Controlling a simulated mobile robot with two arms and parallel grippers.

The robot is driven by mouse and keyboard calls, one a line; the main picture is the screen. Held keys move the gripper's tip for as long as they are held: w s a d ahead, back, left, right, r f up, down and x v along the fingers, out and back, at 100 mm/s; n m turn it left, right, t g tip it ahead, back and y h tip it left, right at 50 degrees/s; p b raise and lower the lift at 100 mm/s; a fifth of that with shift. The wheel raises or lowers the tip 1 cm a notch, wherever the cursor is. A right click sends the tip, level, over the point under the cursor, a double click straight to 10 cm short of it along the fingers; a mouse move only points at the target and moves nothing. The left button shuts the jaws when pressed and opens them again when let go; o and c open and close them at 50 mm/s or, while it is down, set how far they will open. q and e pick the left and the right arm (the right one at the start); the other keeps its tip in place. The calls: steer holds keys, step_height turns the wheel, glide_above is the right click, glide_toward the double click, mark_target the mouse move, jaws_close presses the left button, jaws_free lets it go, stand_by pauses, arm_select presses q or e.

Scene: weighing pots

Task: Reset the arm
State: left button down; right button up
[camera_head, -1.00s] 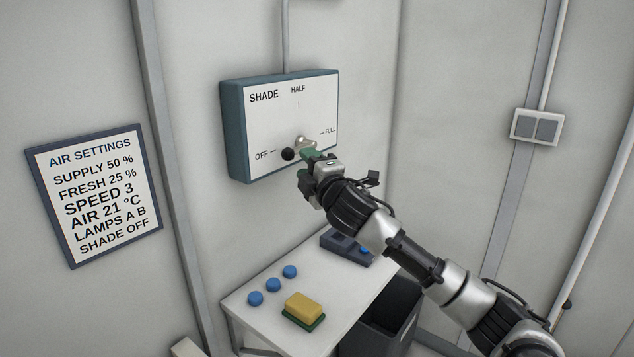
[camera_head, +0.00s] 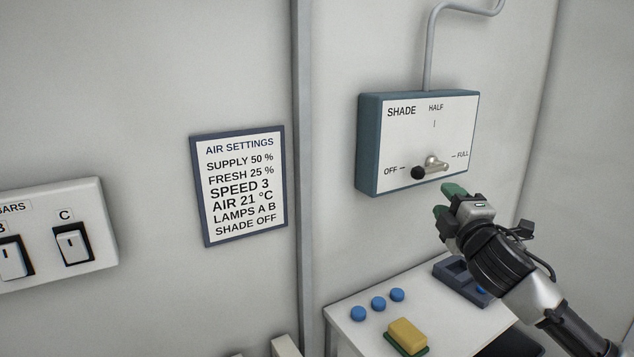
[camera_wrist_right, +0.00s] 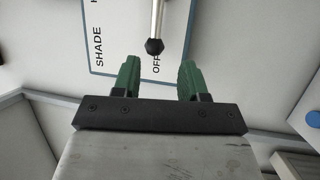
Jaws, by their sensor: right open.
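My right gripper (camera_head: 452,199) is open and empty, below and to the right of the lever on the shade box (camera_head: 368,147). The lever (camera_head: 436,164) has a black knob and points left toward the OFF mark. In the right wrist view my right gripper (camera_wrist_right: 159,80) shows two green fingers spread apart, with the lever's black knob (camera_wrist_right: 154,46) ahead of the gap and not between them. The gripper and lever are apart in the head view. My left gripper is not in view.
An air settings sign (camera_head: 240,185) hangs on the wall, reading SHADE OFF. A switch panel (camera_head: 95,215) is at the far left.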

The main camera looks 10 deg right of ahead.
steer(key=s+a+f+m+g, duration=0.2)
steer(key=s+a+f, duration=0.1)
steer(key=f, duration=0.4)
steer(key=s+a+f+m+g, duration=0.2)
steer(key=s+a+f, duration=0.1)
steer(key=f, duration=0.5)
steer(key=s+a+f+m+g, duration=0.2)
steer(key=s+a+f, duration=0.1)
steer(key=f, duration=0.4)
steer(key=s+a+f+m+g, duration=0.25)
steer(key=s+f, duration=0.25)
steer(key=s, duration=0.4)
steer(key=s+a+f+m+g, duration=0.1)
steer(key=s+f+m+g, duration=0.3)
steer(key=s, duration=0.4)
steer(key=s+a+f+m+g, duration=0.2)
steer(key=s+f+g, duration=0.3)
steer(key=s, duration=0.4)
step_height(320, 180, down, 26)
steer(key=s, duration=0.1)
steer(key=s+d+f+g, duration=0.1)
steer(key=s+d+f, duration=0.1)
steer(key=s+f, duration=1.4)
steer(key=shift+s+d+f+y, duration=0.3)
steer(key=shift+f, duration=0.1)
steer(key=shift+g, duration=0.25)
